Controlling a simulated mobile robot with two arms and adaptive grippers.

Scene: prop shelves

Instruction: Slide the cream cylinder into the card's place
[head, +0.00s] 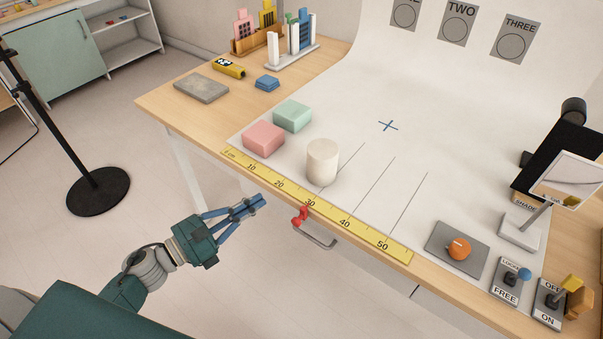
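The cream cylinder (322,163) stands upright on the white backdrop sheet (410,170), just behind the yellow ruler (325,210), near its 30 mark. No item is plainly labelled as the card. A flat grey slab (201,89) lies on the wooden table at the far left; I cannot tell whether it is the card. My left gripper (256,203) is in front of the table's front edge, to the lower left of the cylinder and apart from it. Its blue fingers look closed together with nothing between them. My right gripper is not in view.
A pink block (264,139) and a mint block (292,116) sit left of the cylinder. A blue cross (388,126) marks clear sheet behind it.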

